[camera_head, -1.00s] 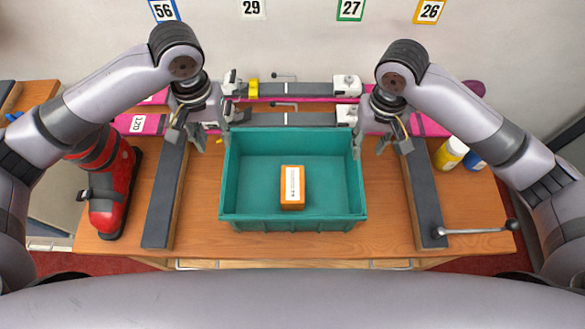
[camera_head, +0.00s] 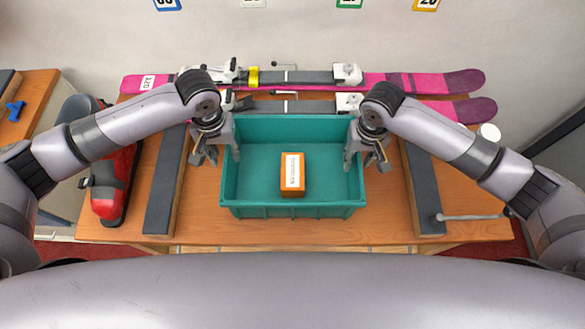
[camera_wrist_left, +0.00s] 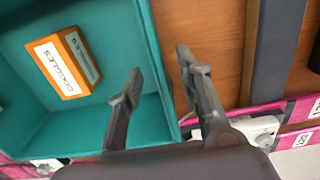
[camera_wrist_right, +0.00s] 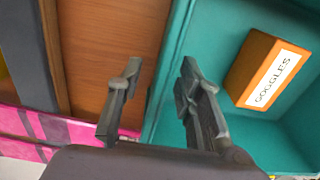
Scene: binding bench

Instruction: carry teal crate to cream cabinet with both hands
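The teal crate (camera_head: 292,211) stands on the wooden bench with an orange goggles box (camera_head: 292,174) inside. My left gripper (camera_head: 217,157) is open at the crate's left wall. In the left wrist view its fingers (camera_wrist_left: 160,85) are spread, one over the crate's inside and one outside the wall (camera_wrist_left: 150,50). My right gripper (camera_head: 366,163) is open at the right wall. In the right wrist view its fingers (camera_wrist_right: 158,82) are spread on either side of the wall (camera_wrist_right: 166,75). Neither visibly pinches the wall. I see no cream cabinet.
Pink skis (camera_head: 425,82) lie behind the crate. Dark padded bars (camera_head: 165,195) and (camera_head: 424,190) flank it, the right one with a lever (camera_head: 470,217). A bottle with a white cap (camera_head: 489,132) is behind my right arm.

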